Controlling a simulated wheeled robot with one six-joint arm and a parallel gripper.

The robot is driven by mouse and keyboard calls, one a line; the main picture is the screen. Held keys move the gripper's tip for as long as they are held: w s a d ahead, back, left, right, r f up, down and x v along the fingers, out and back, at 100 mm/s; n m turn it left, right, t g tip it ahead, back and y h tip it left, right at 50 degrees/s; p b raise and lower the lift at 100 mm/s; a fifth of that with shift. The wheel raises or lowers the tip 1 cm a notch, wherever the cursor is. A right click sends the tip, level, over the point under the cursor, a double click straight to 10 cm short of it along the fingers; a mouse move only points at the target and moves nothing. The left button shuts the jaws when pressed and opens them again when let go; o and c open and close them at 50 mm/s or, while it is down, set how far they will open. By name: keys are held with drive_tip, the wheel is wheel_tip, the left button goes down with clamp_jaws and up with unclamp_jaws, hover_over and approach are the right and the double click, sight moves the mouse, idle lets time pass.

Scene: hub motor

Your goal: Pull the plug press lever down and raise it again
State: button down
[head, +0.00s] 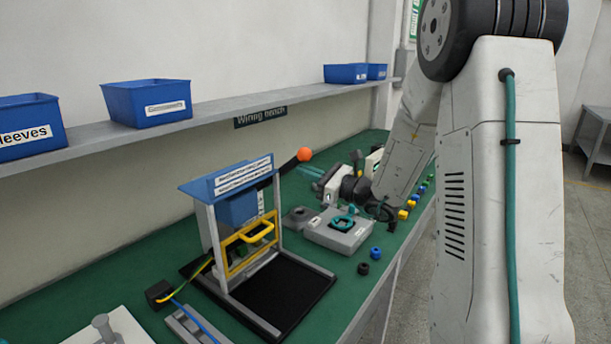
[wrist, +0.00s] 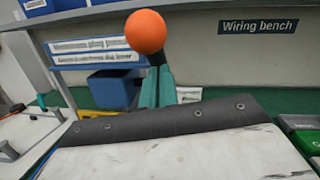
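The plug press (head: 240,215) stands on the green bench in the head view, with a blue sign on top and a yellow handle in front. Its black lever rises to the right and ends in an orange ball knob (head: 304,154). In the wrist view the orange knob (wrist: 146,32) is large, just above my teal fingertips. My gripper (head: 308,171) is right of the press, its fingers pointing left below the knob. Contact with the lever cannot be told.
A grey box with a teal part (head: 340,230) and small black and blue pieces lie right of the press. Coloured pieces line the bench edge by my arm. A shelf (head: 220,118) with blue bins (head: 147,103) runs along the wall above.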

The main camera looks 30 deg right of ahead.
drive_tip(key=shift+r, duration=0.2)
drive_tip(key=f+v, duration=0.2)
drive_tip(key=v, duration=1.1)
drive_tip(key=shift+w+f, duration=0.2)
drive_tip(key=shift+d, duration=0.1)
